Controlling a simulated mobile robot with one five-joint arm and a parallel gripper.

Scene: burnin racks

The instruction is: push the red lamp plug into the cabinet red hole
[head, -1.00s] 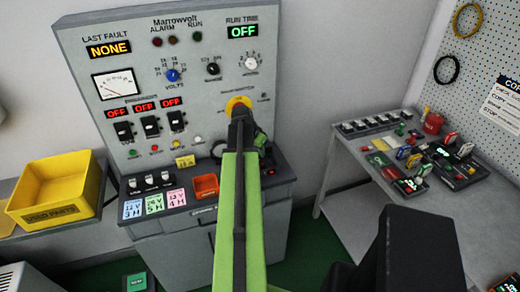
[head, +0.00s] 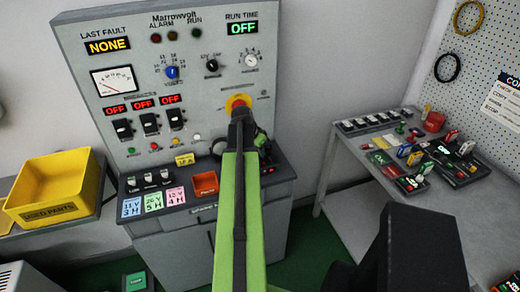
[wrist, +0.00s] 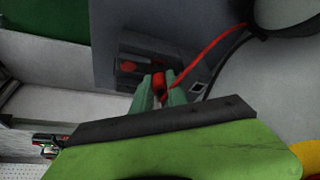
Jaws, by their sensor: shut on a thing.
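The red lamp plug (wrist: 158,84) is between the two green fingertips of my gripper (wrist: 163,92), which is shut on it. A red lead (wrist: 205,66) runs from near the plug toward the upper right of the wrist view. A red spot that looks like the cabinet red hole (wrist: 127,66) is on a dark block left of and above the plug. The plug appears apart from the spot; I cannot tell the depth between them. In the head view my arm covers part of the grey cabinet (head: 95,52), and the fingertips and plug cannot be made out.
An orange tray (head: 205,184) sits on the cabinet ledge. A yellow bin (head: 55,190) stands at left. The right bench (head: 345,195) holds several parts and lamps. A black cable (wrist: 232,42) curves beside the red lead.

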